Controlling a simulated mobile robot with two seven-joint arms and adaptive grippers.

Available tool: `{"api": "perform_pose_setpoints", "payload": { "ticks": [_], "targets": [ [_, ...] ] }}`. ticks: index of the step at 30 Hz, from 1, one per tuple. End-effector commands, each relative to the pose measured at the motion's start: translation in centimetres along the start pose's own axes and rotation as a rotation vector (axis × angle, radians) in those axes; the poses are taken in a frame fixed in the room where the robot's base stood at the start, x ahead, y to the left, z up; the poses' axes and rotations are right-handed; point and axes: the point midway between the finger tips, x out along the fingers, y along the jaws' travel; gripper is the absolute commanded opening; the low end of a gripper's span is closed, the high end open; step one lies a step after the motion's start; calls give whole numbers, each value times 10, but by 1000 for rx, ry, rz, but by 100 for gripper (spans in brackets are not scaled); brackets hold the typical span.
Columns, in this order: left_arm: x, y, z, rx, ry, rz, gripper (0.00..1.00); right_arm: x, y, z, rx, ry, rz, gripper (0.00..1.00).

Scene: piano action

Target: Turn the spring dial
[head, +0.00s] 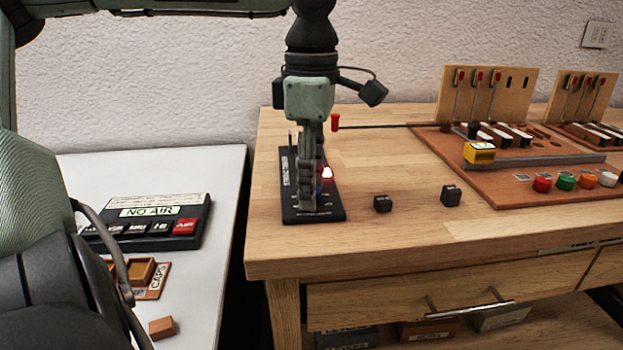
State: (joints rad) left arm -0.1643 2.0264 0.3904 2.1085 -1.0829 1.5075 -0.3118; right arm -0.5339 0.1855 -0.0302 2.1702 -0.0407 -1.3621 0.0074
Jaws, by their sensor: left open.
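A black panel (331,212) with white lettering lies near the left end of the wooden table. My left gripper (308,203) points straight down over this panel, and its fingers cover the panel's middle. I see the fingers edge-on, so the gap between them does not show; the gripper is open. A glowing red and white light (327,173) shows just right of the fingers, with a bit of blue below it. I cannot make out the spring dial; the fingers may hide it. Whether the fingertips touch anything on the panel is unclear. My right gripper is not in view.
A red-tipped rod (335,122) sticks out close to the right of my left gripper. A brown board (500,190) with coloured buttons lies right. A white table (215,210) holds a "NO AIR" box (150,211).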

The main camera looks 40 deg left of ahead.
Motion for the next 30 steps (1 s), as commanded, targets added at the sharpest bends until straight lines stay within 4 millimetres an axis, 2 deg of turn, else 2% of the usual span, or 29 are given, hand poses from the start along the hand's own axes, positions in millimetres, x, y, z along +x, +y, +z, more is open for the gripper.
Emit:
{"api": "perform_pose_setpoints", "payload": {
  "ticks": [5, 8, 15, 21, 25, 30],
  "targets": [
    [-10, 1, 0, 0, 1, 3, 46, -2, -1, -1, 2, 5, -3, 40],
    [-26, 1, 0, -1, -1, 6, 46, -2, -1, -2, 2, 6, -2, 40],
    [-78, 1, 0, -2, -1, 5, 46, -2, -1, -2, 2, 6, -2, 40],
    [-109, 1, 0, -1, 0, 3, 46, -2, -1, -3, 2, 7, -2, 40],
    [-118, 0, 0, 0, 0, 1, 46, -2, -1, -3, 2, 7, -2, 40],
    [-121, 0, 0, 0, 0, 0, 46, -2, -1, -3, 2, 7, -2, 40]
  ]
}}
